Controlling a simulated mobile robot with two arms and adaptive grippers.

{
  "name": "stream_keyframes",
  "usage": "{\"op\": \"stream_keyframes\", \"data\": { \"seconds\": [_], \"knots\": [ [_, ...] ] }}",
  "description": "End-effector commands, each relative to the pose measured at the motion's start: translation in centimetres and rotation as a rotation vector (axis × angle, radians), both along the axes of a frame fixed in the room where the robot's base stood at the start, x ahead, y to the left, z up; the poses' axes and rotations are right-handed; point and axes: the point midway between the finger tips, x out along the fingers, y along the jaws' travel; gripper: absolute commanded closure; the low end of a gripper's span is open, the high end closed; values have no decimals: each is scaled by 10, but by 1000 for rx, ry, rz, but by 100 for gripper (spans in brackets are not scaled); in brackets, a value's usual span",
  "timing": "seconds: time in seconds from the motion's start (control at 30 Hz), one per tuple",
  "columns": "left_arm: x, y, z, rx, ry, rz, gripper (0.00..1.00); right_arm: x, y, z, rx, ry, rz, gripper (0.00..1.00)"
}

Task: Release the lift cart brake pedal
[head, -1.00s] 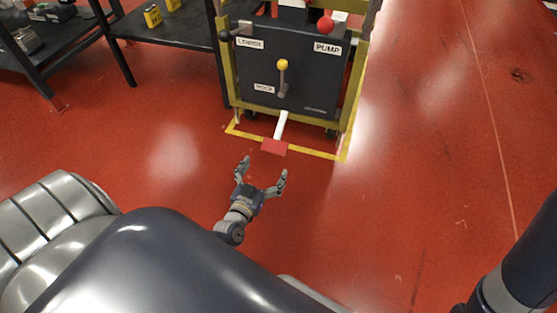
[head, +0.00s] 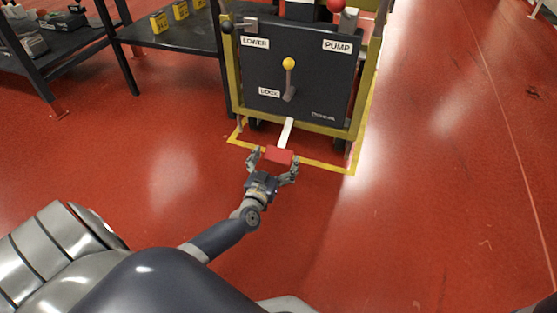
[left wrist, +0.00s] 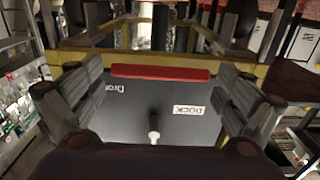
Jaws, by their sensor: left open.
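The red brake pedal (head: 279,155) sits at the end of a white lever at the foot of the lift cart (head: 297,75). My left gripper (head: 274,161) is open, with one finger on each side of the pedal. I cannot tell whether the fingers touch it. In the left wrist view the red pedal (left wrist: 160,73) spans the space between the open fingers (left wrist: 160,90). The cart's dark panel carries a yellow-knobbed lever (head: 289,78) beside a DOCK label. My right gripper is not in view.
A yellow floor outline (head: 328,167) runs around the cart's base. A black shelf table (head: 170,36) with yellow boxes stands left of the cart. The red floor (head: 440,180) to the right is clear.

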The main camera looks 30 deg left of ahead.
Motion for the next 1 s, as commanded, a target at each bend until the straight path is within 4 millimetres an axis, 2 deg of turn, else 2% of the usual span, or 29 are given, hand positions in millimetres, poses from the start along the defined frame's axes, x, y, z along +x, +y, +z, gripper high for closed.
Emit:
{"op": "stream_keyframes", "data": {
  "seconds": [0.03,0.2,0.5,0.57,0.7,0.8,1.0],
  "knots": [
    [6,2,-3,0,-1,1,5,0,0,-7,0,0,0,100],
    [16,4,-1,1,0,0,5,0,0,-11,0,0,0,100],
    [18,4,1,0,0,0,5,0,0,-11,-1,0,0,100],
    [18,4,0,0,1,0,16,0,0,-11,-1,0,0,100],
    [18,4,0,0,1,0,48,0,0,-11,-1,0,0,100],
    [18,4,0,0,0,0,68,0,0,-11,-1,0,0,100],
    [18,4,2,-1,4,0,68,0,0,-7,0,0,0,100]
  ]
}}
